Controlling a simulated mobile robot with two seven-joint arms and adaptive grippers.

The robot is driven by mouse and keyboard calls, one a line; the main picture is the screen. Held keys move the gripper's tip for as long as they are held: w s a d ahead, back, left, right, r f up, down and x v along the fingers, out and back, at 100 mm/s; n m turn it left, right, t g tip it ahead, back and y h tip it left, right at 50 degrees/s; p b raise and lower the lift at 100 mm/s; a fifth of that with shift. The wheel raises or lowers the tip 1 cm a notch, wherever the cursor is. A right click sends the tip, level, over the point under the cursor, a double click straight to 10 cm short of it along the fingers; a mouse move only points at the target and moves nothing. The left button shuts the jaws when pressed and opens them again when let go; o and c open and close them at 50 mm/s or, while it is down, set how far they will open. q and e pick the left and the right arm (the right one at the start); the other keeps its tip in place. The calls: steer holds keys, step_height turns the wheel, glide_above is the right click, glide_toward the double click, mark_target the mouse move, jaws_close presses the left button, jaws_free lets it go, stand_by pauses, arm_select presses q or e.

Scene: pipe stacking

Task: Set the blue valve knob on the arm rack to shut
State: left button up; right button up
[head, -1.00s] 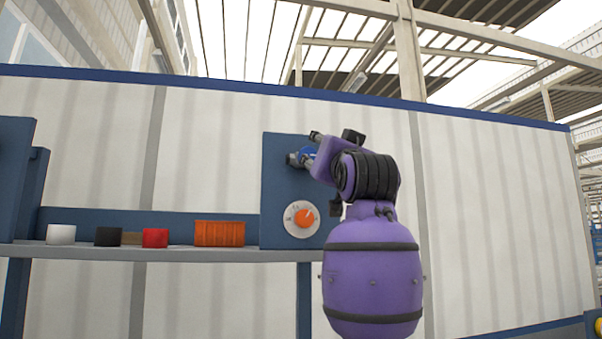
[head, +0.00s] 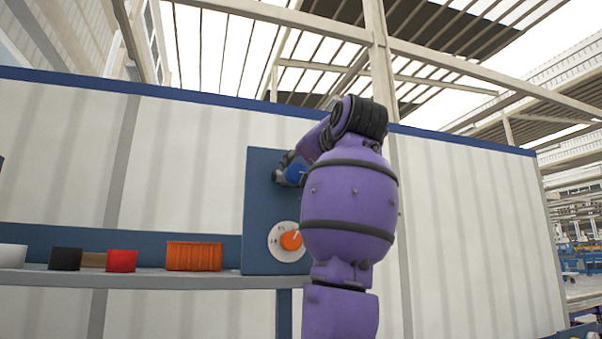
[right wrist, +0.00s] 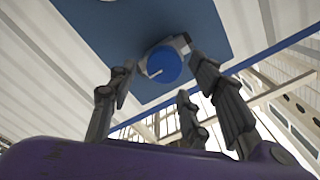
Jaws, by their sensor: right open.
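The blue valve knob (head: 296,174) sits on a grey fitting at the upper part of the blue rack panel (head: 262,215). My purple right arm partly covers it in the head view. In the right wrist view the round knob (right wrist: 164,64) faces me, with a pale mark on its face. My right gripper (right wrist: 163,78) is open, with its dark fingers spread to either side of the knob. No finger clearly touches it. In the head view the fingers are hard to make out beside my arm. My left gripper is not in view.
A white dial with an orange knob (head: 291,240) is below the valve. A shelf (head: 130,279) to the left bears an orange ribbed container (head: 194,256), a red block (head: 121,261), a black block (head: 66,259) and a white item (head: 12,257). A white wall stands behind.

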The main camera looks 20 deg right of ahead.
mark_target(299, 175)
steer(key=w, duration=0.3)
steer(key=shift+w+a+f, duration=0.1)
steer(key=shift+w, duration=0.1)
steer(key=shift+s, duration=0.15)
steer(key=shift+w+f, duration=0.15)
steer(key=shift+w, duration=0.1)
steer(key=c, duration=1)
